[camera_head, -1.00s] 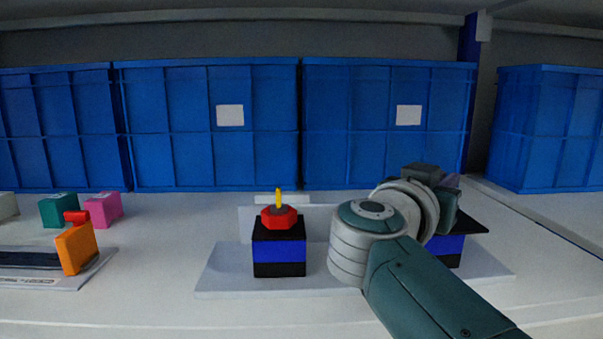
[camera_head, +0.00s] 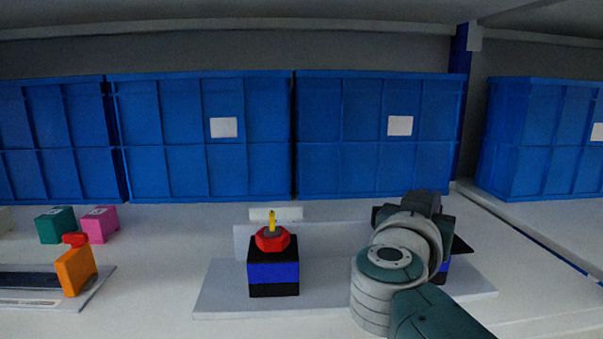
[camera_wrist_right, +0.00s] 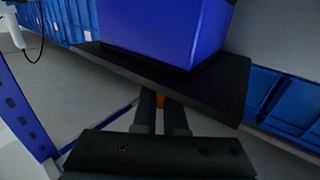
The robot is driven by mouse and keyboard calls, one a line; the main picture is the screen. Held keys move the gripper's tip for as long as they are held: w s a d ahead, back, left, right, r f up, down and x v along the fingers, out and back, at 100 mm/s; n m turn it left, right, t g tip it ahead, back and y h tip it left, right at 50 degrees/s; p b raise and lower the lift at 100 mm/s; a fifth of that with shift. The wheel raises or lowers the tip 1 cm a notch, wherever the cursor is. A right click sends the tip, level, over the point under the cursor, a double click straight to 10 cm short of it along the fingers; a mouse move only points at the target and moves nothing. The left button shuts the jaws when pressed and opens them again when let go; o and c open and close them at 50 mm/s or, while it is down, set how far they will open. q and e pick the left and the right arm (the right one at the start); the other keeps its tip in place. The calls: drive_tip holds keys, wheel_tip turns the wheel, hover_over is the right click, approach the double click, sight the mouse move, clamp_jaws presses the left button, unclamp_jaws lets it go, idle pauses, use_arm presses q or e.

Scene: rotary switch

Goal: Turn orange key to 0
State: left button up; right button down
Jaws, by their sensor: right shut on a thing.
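In the right wrist view my right gripper (camera_wrist_right: 161,112) is shut on the orange key (camera_wrist_right: 160,100). Only a small orange patch shows between its two dark fingers, just by the edge of the black plate (camera_wrist_right: 215,88) of the blue switch box (camera_wrist_right: 165,28). The key's angle and any position marks cannot be made out. In the head view this blue and black box (camera_head: 442,272) stands on the right, mostly hidden behind my right wrist; the key and fingertips are hidden there. My left gripper is not in view.
A second blue and black switch box (camera_head: 273,273) with a red knob (camera_head: 272,239) and yellow key (camera_head: 271,221) stands left of my right arm. Pink (camera_head: 99,226), teal (camera_head: 56,226) and orange blocks (camera_head: 75,272) are farther left. Blue crates (camera_head: 205,140) line the back.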

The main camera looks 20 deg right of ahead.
drive_tip(key=n+t+y+p, duration=0.1)
drive_tip(key=t+y+p, duration=0.1)
drive_tip(key=n+y+p, duration=0.1)
drive_tip(key=shift+w+a+r+n+t, duration=0.2)
drive_tip(key=shift+r+n+t, duration=0.1)
drive_tip(key=shift+t, duration=0.1)
drive_tip(key=shift+a+f+n+t+y+p, duration=0.15)
drive_tip(key=shift+f+n+t+y+p, duration=0.05)
drive_tip(key=shift+n+t+y+p, duration=0.55)
drive_tip(key=shift+w+a+f+n+t+y, duration=0.15)
drive_tip(key=shift+n+y, duration=0.2)
drive_tip(key=shift+y, duration=0.25)
drive_tip(key=shift+n+t+y, duration=0.1)
drive_tip(key=shift+n+y, duration=0.2)
drive_tip(key=shift+y, duration=0.25)
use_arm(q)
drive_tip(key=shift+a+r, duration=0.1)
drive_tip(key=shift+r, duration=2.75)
use_arm(e)
drive_tip(key=shift+w+a+n+t+y, duration=0.1)
drive_tip(key=shift+a+n+t+y, duration=0.1)
drive_tip(key=shift+n+y, duration=0.25)
drive_tip(key=shift+a+n+t+y, duration=0.1)
drive_tip(key=shift+n+t+y, duration=0.15)
drive_tip(key=shift+y, duration=0.7)
drive_tip(key=c, duration=1)
unclamp_jaws()
